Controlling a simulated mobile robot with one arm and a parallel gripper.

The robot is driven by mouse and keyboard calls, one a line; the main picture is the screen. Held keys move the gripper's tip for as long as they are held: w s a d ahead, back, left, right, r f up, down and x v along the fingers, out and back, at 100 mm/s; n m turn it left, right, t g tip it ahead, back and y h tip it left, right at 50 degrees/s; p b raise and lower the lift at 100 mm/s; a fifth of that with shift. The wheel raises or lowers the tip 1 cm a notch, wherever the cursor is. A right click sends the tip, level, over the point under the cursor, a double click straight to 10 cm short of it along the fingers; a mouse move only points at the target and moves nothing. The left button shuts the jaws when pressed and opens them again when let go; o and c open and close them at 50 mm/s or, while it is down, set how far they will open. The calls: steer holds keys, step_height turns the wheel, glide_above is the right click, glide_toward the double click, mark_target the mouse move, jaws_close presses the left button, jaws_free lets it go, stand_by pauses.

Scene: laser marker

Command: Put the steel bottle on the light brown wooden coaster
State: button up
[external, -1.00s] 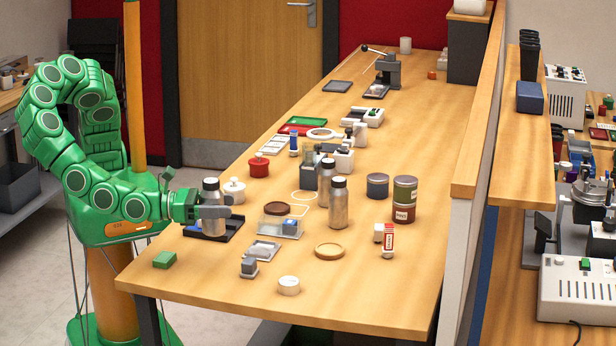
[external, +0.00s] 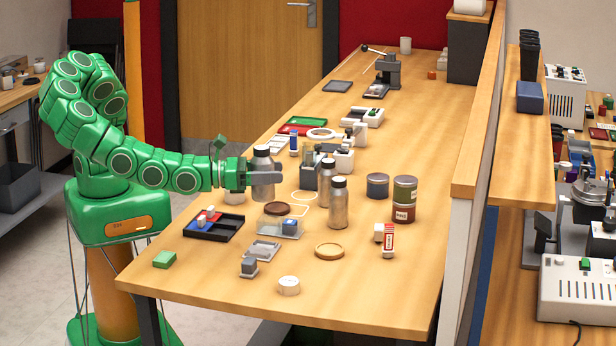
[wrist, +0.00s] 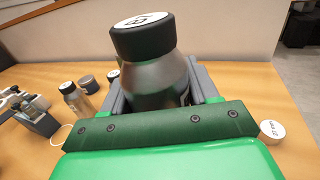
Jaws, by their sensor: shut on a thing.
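The steel bottle (external: 264,185) with a black cap is held upright in my gripper (external: 266,178), above the table. In the wrist view the bottle (wrist: 150,85) fills the space between my gripper's fingers (wrist: 155,95), and its lower part is hidden. The light brown wooden coaster (external: 329,251) lies bare near the front middle of the table, to the right of and nearer the camera than my gripper. It is not visible in the wrist view.
Two similar steel bottles (external: 338,208) (external: 326,182) stand right of my gripper. A black divided tray (external: 229,230) lies below it. Tins (external: 404,205) stand further right.

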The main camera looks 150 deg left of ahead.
steer(key=s+a+r, duration=0.1)
steer(key=s+a, duration=0.2)
steer(key=a, duration=0.2)
steer(key=g, duration=0.1)
glide_above(337, 248)
step_height(337, 248, down, 10)
steer(key=shift+r, duration=0.1)
steer(key=shift+f, duration=1.5)
steer(key=shift+f, duration=0.2)
steer(key=o, duration=1.1)
steer(key=shift+r, duration=0.15)
